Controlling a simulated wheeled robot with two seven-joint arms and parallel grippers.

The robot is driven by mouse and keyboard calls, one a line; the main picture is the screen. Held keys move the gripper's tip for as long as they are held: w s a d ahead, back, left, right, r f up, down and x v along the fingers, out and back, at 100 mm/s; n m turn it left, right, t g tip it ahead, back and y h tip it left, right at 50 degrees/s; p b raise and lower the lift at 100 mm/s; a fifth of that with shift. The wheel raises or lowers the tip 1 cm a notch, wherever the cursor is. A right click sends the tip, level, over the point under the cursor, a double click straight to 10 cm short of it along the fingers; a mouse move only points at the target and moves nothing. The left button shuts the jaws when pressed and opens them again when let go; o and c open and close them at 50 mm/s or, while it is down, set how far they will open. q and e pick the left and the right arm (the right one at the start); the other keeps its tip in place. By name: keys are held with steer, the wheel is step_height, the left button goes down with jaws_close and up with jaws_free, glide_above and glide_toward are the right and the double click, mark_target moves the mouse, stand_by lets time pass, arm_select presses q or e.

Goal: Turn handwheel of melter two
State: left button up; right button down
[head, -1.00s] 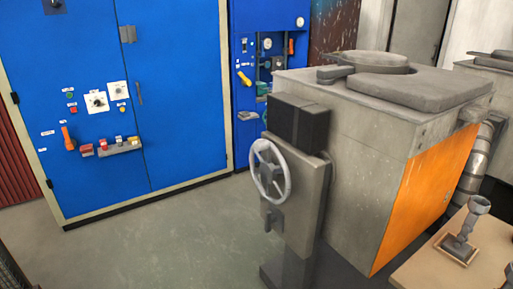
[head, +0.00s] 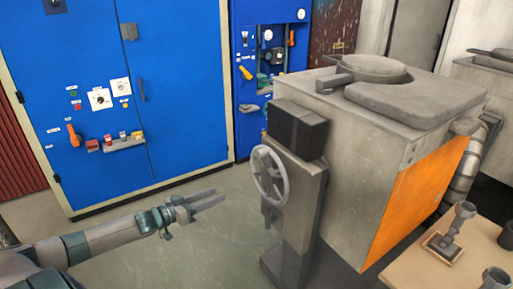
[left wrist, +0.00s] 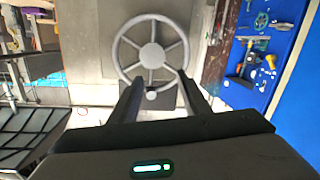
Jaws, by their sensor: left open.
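The handwheel (head: 270,174) is a light grey spoked wheel on the side of a grey post in front of the melter (head: 370,150), a grey box with an orange panel. My left gripper (head: 222,198) is open and empty, to the left of the handwheel and apart from it, with its fingers pointing toward the post. In the left wrist view the handwheel (left wrist: 152,56) faces the camera, beyond the two spread fingers of my left gripper (left wrist: 158,84). My right gripper is in neither view.
A blue cabinet (head: 180,70) with switches and an orange handle stands at the back left. A wooden table (head: 485,250) with grey cup-like pieces is at the lower right. A second grey unit (head: 490,75) stands behind right. Floor (head: 190,250) between cabinet and post is clear.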

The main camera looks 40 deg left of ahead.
arm_select(q)
step_height(320, 180, up, 10)
steer(key=w+h, duration=0.1)
steer(key=h, duration=0.1)
steer(key=shift+w+r+m+p, duration=0.15)
steer(key=shift+w+m+p, duration=0.05)
steer(key=shift+m+p, duration=0.2)
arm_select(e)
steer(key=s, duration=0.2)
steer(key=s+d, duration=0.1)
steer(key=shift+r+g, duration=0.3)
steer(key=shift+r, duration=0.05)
arm_select(q)
steer(key=shift+w+d, duration=0.1)
steer(key=shift+w, duration=0.15)
steer(key=p, duration=0.1)
glide_toward(257, 154)
steer(key=shift+p+x, duration=1.75)
steer(key=shift+x, duration=3.1)
steer(key=shift+s+d+r, duration=0.1)
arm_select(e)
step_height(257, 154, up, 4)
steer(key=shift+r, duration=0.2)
arm_select(q)
steer(key=shift+c, duration=0.6)
jaws_close()
